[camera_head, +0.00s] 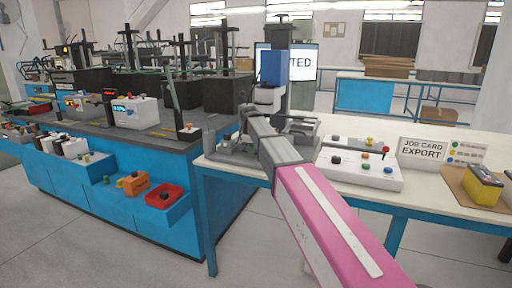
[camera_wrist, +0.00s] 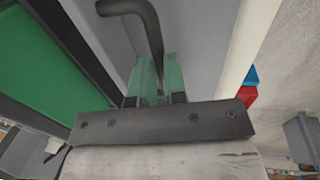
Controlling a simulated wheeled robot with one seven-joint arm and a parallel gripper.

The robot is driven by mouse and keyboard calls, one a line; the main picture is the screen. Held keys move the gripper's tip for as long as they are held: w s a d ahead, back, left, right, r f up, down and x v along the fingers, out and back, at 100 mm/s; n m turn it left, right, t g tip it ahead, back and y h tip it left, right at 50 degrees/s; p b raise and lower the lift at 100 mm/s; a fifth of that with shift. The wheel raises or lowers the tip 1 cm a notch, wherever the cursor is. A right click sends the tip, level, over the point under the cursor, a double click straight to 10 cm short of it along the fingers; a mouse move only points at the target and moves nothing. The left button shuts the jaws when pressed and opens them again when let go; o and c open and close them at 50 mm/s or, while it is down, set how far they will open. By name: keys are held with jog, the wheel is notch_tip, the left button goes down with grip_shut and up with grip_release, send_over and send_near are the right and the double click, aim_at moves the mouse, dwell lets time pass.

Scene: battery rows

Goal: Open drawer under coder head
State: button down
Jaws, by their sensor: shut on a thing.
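The coder head is the blue block (camera_head: 272,68) on a dark upright post at the white-topped bench in the head view. In the wrist view a dark bent handle (camera_wrist: 148,25) crosses a plain grey face (camera_wrist: 205,45), which looks like the drawer front. The handle's lower leg runs down between the pale green fingers of my gripper (camera_wrist: 160,78), which is shut on it. In the head view my pink and grey arm reaches to the coder's base, and it hides the fingertips and the drawer. I cannot tell how far the drawer is out.
A white button box (camera_head: 360,170) and a job card sign (camera_head: 423,150) stand right of my arm on the white bench (camera_head: 440,199). A yellow battery (camera_head: 484,182) sits at the far right.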

jog(key=s+a, duration=0.1)
jog(key=s, duration=0.2)
jog(key=s+a, duration=0.1)
jog(key=s, duration=0.1)
jog(key=s+a, duration=0.1)
jog(key=s, duration=0.2)
jog(key=shift+s, duration=0.35)
jog(key=shift+a, duration=0.1)
jog(key=c, duration=1.2)
grip_release()
jog(key=shift+o, duration=0.2)
jog(key=shift+r, duration=0.1)
notch_tip(320, 180, up, 10)
jog(key=s, duration=0.1)
jog(key=shift+s+a+r, duration=0.2)
jog(key=shift+s+a, duration=0.1)
jog(key=shift+s, duration=0.1)
jog(key=shift+s, duration=0.1)
